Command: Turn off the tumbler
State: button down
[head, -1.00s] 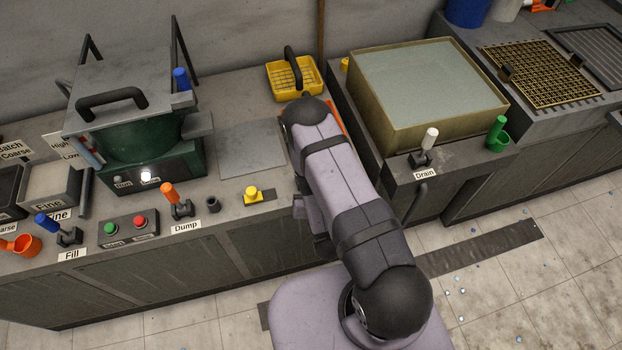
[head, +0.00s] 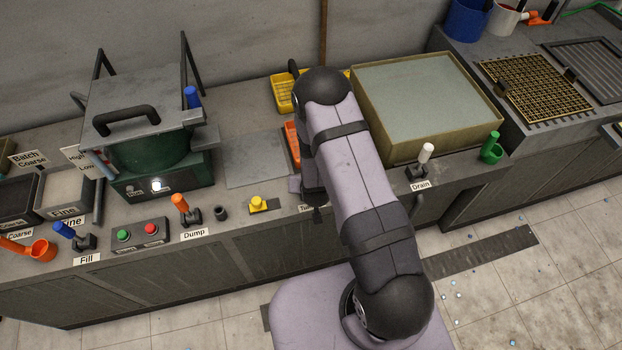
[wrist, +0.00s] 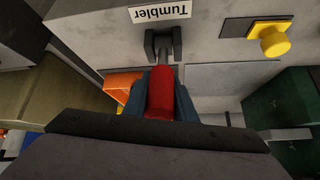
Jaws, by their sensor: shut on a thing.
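The tumbler lever has a red handle (wrist: 160,92) on a grey stem in a dark bracket (wrist: 163,44). It stands beside the white Tumbler label (wrist: 160,12), which reads upside down in the wrist view. My gripper (wrist: 160,97) has its two dark blue fingers on either side of the red handle, shut on it. In the head view my arm hides the lever and most of the gripper. Only part of the label (head: 306,208) shows there.
A yellow knob (head: 258,203) sits left of the Tumbler label. The Dump lever (head: 186,211) with an orange handle is further left, beside the green drum machine (head: 155,168). The white-handled Drain lever (head: 425,155) is right of my arm. An orange container (wrist: 120,86) is near the gripper.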

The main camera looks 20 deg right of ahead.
jog(key=shift+w+r+g+p, duration=0.2)
jog(key=shift+w+g+p, duration=0.7)
jog(key=shift+g+p, duration=0.35)
jog(key=shift+w+f+g+p, duration=0.2)
jog(key=shift+g+p, duration=0.15)
jog(key=shift+p, duration=0.3)
jog(key=shift+w, duration=0.1)
jog(key=c, duration=1.5)
grip_release()
jog(key=shift+f, duration=0.1)
jog(key=shift+o, duration=0.2)
jog(key=shift+b+v, duration=0.35)
jog(key=shift+v, duration=3.3)
jog(key=shift+w, duration=0.1)
